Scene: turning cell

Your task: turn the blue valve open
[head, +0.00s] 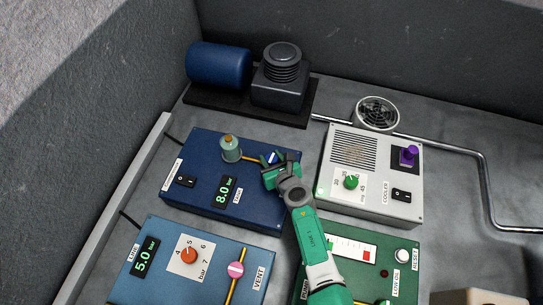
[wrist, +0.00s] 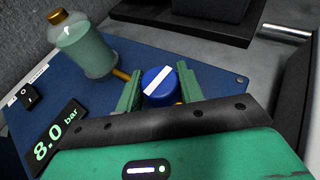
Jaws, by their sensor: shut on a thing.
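The blue valve (wrist: 158,84) is a round blue knob with a white bar across its top, set on the dark blue panel (head: 215,205). In the wrist view the white bar lies diagonally, from lower left to upper right. My gripper (wrist: 158,92) has one green finger on each side of the knob and is shut on it. In the head view my gripper (head: 272,166) is at the panel's upper right and the blue valve (head: 273,157) is partly hidden by it. A yellow pipe runs from a pale green bottle (wrist: 88,48) toward the valve.
The dark blue panel carries a display (head: 225,192) reading 8.0 bar and a black rocker switch (head: 186,181). A white cooler box (head: 330,190) stands to the right. A blue panel with a pink VENT valve (head: 236,269) and a green panel (head: 405,262) lie nearer. A motor (head: 219,64) stands behind.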

